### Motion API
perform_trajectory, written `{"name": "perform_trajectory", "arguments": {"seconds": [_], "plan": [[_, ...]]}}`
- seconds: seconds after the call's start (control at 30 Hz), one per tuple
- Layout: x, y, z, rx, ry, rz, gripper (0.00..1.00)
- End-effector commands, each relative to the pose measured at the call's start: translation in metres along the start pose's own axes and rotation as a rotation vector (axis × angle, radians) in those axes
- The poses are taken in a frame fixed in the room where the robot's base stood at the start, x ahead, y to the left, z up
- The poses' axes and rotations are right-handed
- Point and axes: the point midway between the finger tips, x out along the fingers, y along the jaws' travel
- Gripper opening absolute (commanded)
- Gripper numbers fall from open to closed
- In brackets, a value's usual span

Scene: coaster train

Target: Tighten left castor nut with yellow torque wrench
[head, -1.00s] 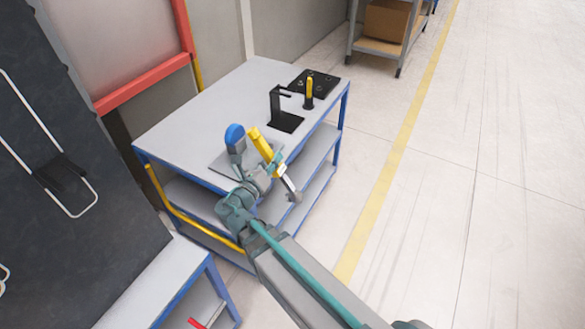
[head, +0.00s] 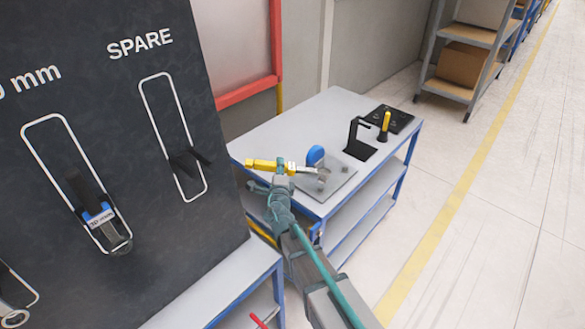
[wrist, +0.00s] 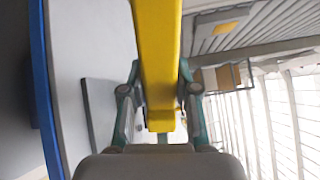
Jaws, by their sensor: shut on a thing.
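My gripper (head: 281,180) is shut on the yellow torque wrench (head: 262,165). In the head view the wrench lies roughly level across the jaws, yellow handle to the left and metal head to the right. In the wrist view the yellow shaft (wrist: 158,60) runs between both fingers. A blue castor wheel (head: 315,155) stands on a grey plate (head: 345,185) on the workbench, just behind the wrench head. The wrench head overlaps the plate in the picture; I cannot tell whether it touches anything. The castor nut cannot be made out.
The workbench (head: 300,120) also carries a black stand (head: 357,140), a yellow-and-black tool (head: 385,122) and a black tray (head: 400,117). A dark tool board (head: 120,130) with a "SPARE" outline and a blue-banded tool (head: 100,217) fills the left. Open floor lies to the right.

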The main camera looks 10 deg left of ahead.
Motion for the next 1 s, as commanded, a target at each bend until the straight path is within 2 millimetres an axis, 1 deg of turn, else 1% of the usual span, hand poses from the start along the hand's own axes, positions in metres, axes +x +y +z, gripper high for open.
{"name": "perform_trajectory", "arguments": {"seconds": [0.17, 0.33, 0.47, 0.67, 1.0], "plan": [[0.0, 0.007, 0.009, -0.111, -0.048, 0.003, 0.0], [0.0, 0.008, 0.01, -0.185, -0.053, 0.0, 0.0], [0.0, 0.011, 0.009, -0.198, -0.053, 0.0, 0.0], [0.0, 0.021, 0.007, -0.198, -0.052, 0.0, 0.0], [0.0, 0.05, 0.001, -0.196, -0.052, 0.0, 0.0]]}}
